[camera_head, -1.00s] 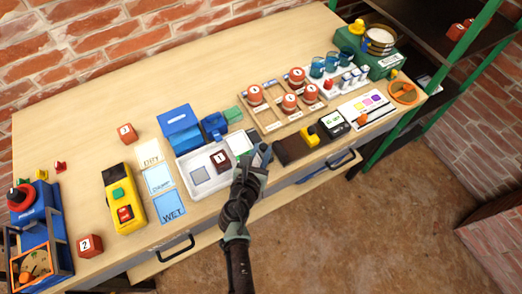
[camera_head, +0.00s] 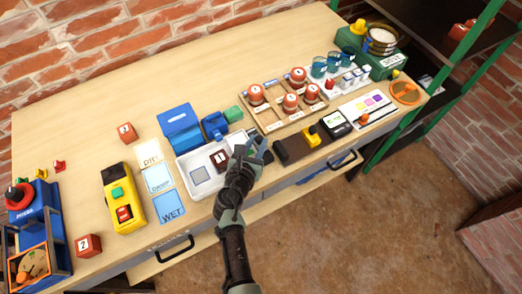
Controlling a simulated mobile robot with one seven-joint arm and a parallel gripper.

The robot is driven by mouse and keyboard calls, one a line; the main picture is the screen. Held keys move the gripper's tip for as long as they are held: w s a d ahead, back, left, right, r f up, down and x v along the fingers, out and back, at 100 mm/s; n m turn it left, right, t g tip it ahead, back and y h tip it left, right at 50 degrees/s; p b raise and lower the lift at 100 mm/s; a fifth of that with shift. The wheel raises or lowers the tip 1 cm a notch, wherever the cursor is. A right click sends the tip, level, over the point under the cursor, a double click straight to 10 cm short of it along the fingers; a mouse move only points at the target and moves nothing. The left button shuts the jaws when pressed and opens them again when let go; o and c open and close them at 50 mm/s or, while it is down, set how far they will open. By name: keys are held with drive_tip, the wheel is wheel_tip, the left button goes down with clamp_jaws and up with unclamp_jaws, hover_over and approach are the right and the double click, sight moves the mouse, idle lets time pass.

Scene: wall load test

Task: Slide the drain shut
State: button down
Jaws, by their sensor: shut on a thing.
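A white tray (camera_head: 184,167) sits near the front edge of the bench. A grey square (camera_head: 200,175) shows on its floor, and a dark red block marked 1 (camera_head: 219,159) lies in it. My gripper (camera_head: 257,147) is at the tray's right end, pointing away from me. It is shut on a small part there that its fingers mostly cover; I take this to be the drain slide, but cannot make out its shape. The drain opening is hidden, so I cannot tell how far it is covered.
A dark board with a yellow knob (camera_head: 311,136) lies close to the right of my gripper. A blue box (camera_head: 180,128) and blue device (camera_head: 214,126) stand behind the tray. Cards (camera_head: 158,179) and a yellow device (camera_head: 123,198) are to the left. Red-topped jars (camera_head: 290,102) stand behind right.

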drive_tip(key=shift+w+a+f, duration=0.1)
drive_tip(key=shift+w+a, duration=0.2)
drive_tip(key=shift+w, duration=0.2)
drive_tip(key=shift+w+a, duration=0.1)
drive_tip(key=c, duration=0.6)
unclamp_jaws()
drive_tip(key=shift+w, duration=0.1)
drive_tip(key=shift+c, duration=0.2)
drive_tip(key=p+v, duration=0.2)
drive_tip(key=v, duration=1.1)
drive_tip(key=shift+r, duration=0.2)
